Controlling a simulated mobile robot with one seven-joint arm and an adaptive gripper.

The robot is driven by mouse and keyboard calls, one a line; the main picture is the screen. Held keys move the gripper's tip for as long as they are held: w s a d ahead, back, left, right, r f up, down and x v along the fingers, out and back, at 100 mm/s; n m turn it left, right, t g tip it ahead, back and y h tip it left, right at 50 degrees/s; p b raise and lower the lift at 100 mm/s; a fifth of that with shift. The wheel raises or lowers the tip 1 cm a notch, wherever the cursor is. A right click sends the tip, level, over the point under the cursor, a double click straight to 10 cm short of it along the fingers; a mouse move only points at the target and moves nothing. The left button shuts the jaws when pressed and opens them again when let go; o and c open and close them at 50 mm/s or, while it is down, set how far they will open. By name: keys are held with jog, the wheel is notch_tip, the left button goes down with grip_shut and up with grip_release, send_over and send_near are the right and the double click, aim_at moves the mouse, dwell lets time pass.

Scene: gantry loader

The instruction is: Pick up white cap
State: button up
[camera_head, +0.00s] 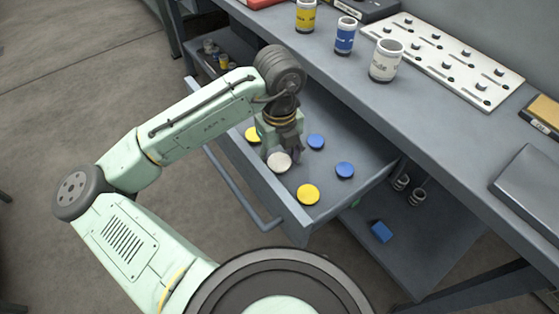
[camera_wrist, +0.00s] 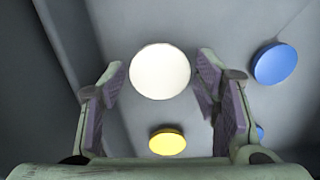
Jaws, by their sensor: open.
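The white cap (camera_head: 279,162) is a round disc in the open drawer (camera_head: 236,146) of the workbench. In the wrist view the white cap (camera_wrist: 160,71) lies at the top middle, between and just beyond the fingertips. My gripper (camera_head: 283,149) points down into the drawer right over the cap and hides part of the space around it. In the wrist view my gripper (camera_wrist: 160,88) is open, with one finger on each side and nothing between the pads. I cannot tell how high the fingertips are above the drawer floor.
Yellow caps (camera_head: 308,194) and blue caps (camera_head: 345,170) lie around the white cap in the drawer. The drawer walls and front handle surround them. On the bench above stand yellow, blue and white cans (camera_head: 386,60) and a pegged white plate (camera_head: 445,62).

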jog(key=shift+c, duration=0.4)
jog(key=c, duration=0.5)
jog(key=shift+c, duration=0.2)
jog(key=shift+r, duration=0.15)
notch_tip(320, 180, up, 10)
notch_tip(320, 180, up, 4)
jog(key=p, duration=0.5)
send_over(279, 161)
jog(key=shift+r+b, duration=0.15)
jog(key=shift+b, duration=0.15)
